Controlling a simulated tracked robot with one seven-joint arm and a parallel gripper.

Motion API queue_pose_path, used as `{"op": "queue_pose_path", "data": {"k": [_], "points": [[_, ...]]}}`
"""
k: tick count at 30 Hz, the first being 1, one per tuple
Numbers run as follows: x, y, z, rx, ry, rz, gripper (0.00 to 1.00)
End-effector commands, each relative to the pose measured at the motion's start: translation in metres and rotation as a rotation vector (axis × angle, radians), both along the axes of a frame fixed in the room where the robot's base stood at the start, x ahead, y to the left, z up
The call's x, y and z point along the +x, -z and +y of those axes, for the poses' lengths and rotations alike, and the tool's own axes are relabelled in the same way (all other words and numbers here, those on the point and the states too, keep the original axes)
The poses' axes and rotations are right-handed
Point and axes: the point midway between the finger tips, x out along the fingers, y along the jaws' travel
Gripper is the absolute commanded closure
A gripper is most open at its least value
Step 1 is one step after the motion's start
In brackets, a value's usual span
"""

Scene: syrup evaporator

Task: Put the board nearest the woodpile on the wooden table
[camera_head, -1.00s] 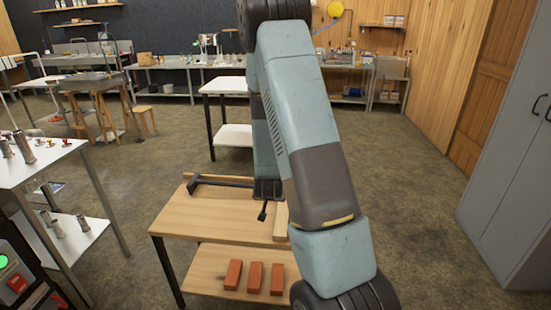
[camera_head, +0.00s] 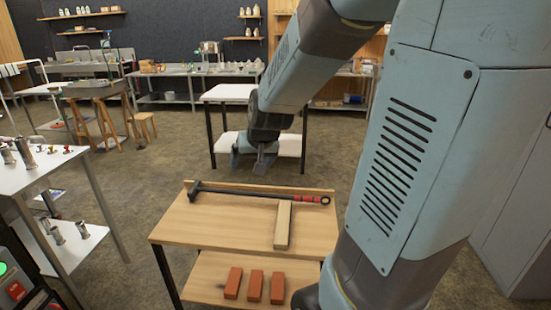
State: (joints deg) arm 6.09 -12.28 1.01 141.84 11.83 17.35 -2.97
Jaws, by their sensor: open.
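The wooden table (camera_head: 215,232) stands in front of me, with a light top and a lower shelf. A narrow pale board (camera_head: 283,230) lies flat on the right half of its top, pointing front to back. Its far end meets or lies close to the handle of a long tool; I cannot tell if they touch. My gripper (camera_head: 253,162) is open and empty, pointing down, raised beyond the table's back edge and apart from the board. I see no woodpile in this view.
The long-handled tool (camera_head: 240,193) with a dark head and red grip lies along the table's back. Three red bricks (camera_head: 255,286) rest on the lower shelf. A white-topped table (camera_head: 228,93) stands behind. A white bench (camera_head: 35,170) with metal cylinders is at left.

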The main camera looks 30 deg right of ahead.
Motion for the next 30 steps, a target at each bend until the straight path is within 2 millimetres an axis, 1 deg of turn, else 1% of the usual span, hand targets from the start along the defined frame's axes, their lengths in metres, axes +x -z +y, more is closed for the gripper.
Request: {"op": "queue_pose_path", "data": {"k": [1,5,9,15,18,21,24,30], "points": [[-0.012,-0.013,0.003,-0.004,-0.019,-0.003,0.1],[-0.042,-0.037,0.01,-0.019,-0.06,0.014,0.1],[-0.078,-0.06,0.016,-0.04,-0.101,0.032,0.1],[-0.133,-0.085,0.02,-0.077,-0.15,0.06,0.1],[-0.155,-0.093,0.021,-0.095,-0.166,0.072,0.1],[-0.172,-0.097,0.021,-0.108,-0.176,0.083,0.1],[-0.182,-0.1,0.024,-0.116,-0.181,0.09,0.1],[-0.186,-0.1,0.024,-0.12,-0.183,0.094,0.1]]}}
